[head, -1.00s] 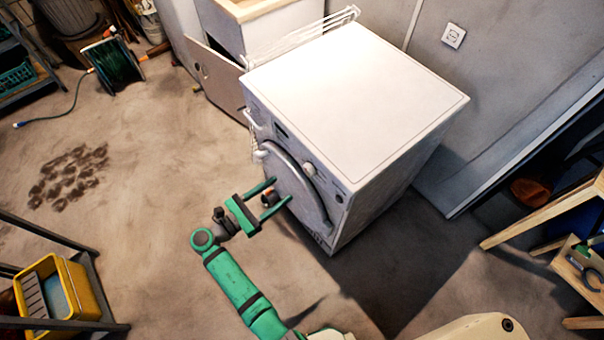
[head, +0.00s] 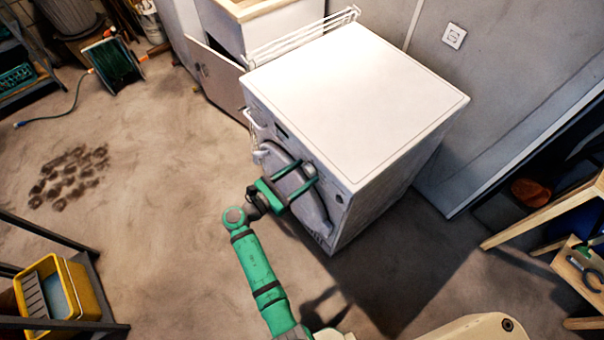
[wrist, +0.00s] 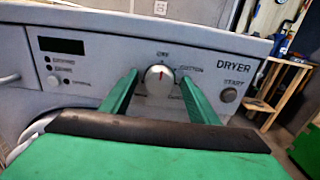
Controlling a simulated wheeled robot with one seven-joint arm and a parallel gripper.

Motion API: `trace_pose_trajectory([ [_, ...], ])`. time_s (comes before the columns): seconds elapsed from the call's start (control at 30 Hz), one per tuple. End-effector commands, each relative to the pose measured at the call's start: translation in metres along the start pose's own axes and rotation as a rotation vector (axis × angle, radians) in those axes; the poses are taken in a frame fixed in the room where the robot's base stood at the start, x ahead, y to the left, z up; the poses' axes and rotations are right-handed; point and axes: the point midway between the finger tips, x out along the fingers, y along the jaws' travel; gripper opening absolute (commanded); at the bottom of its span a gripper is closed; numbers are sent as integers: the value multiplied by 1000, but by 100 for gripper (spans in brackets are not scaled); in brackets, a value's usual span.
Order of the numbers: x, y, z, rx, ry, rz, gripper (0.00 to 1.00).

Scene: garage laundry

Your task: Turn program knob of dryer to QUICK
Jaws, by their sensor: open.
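The white dryer (head: 350,90) stands in the middle of the head view, its front facing lower left. My green gripper (head: 308,172) is open, at the dryer's upper front. In the wrist view my gripper (wrist: 158,82) has one finger on each side of the knob, with gaps visible. Contact cannot be told. The knob is hidden in the head view.
The panel also has a dark display (wrist: 61,45), several small buttons at left and a START button (wrist: 228,95) right of the knob. A wooden stool (head: 550,215) is at right.

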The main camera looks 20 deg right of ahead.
Motion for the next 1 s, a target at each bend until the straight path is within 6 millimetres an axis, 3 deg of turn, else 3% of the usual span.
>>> trace_pose_trajectory([
  [0.1,0,0,0,0,0,0,55],
  [0.27,0,0,0,0,0,1,17],
  [0.3,0,0,0,0,0,1,15],
  [0.67,-1,0,0,54,0,1,15],
  [1.0,-1,-1,0,298,0,1,15],
])
